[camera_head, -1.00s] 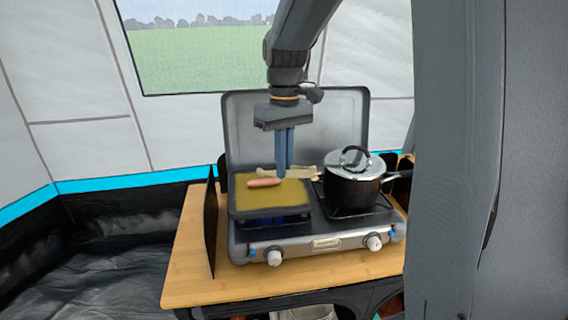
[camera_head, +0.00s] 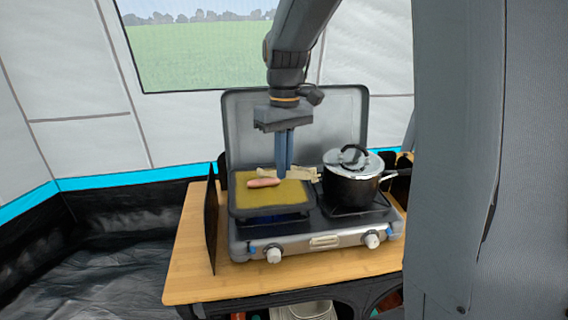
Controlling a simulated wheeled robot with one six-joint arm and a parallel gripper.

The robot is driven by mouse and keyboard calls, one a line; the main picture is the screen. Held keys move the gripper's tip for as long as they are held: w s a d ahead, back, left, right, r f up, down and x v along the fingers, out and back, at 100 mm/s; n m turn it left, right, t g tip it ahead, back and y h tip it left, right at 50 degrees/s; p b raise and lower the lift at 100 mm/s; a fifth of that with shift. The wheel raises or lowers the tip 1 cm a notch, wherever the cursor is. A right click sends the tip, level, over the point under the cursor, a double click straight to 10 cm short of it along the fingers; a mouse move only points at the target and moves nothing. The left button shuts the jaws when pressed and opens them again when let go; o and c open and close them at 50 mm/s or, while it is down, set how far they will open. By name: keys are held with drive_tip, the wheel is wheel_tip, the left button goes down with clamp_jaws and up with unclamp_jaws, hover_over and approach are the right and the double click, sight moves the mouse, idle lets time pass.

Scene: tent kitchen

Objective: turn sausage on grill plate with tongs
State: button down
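A pink sausage (camera_head: 264,183) lies on the yellowish grill plate (camera_head: 270,202), near its back left part. Pale wooden-looking tongs (camera_head: 304,173) extend level across the back of the plate, their left end just behind the sausage and their right end near the pot. My gripper (camera_head: 282,176) points straight down at the middle of the tongs, its blue fingers close together. It appears shut on the tongs; the fingers hide the part between them. I cannot tell whether the tongs touch the sausage.
A black pot (camera_head: 350,185) with a steel lid stands on the right burner. The stove (camera_head: 325,241) has a raised grey lid behind it and two front knobs. A dark upright panel (camera_head: 211,222) stands to its left on the wooden table (camera_head: 190,283).

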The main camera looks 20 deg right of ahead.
drive_tip(key=shift+s+p, duration=0.45)
drive_tip(key=shift+p, duration=0.05)
idle(0.7)
drive_tip(key=shift+s+a+r+p, duration=0.1)
drive_tip(key=shift+s+p, duration=0.2)
drive_tip(key=shift+p, duration=0.15)
drive_tip(key=shift+s+p, duration=0.3)
idle(0.6)
drive_tip(key=shift+s+a+p, duration=0.1)
drive_tip(key=shift+s+p, duration=0.2)
drive_tip(key=shift+p, duration=0.15)
drive_tip(key=shift+s+p, duration=0.3)
idle(0.7)
drive_tip(key=shift+s+a+p, duration=0.1)
drive_tip(key=shift+s+p, duration=0.2)
drive_tip(key=shift+p, duration=0.15)
drive_tip(key=shift+s+p, duration=0.25)
drive_tip(key=shift+p, duration=0.05)
idle(0.6)
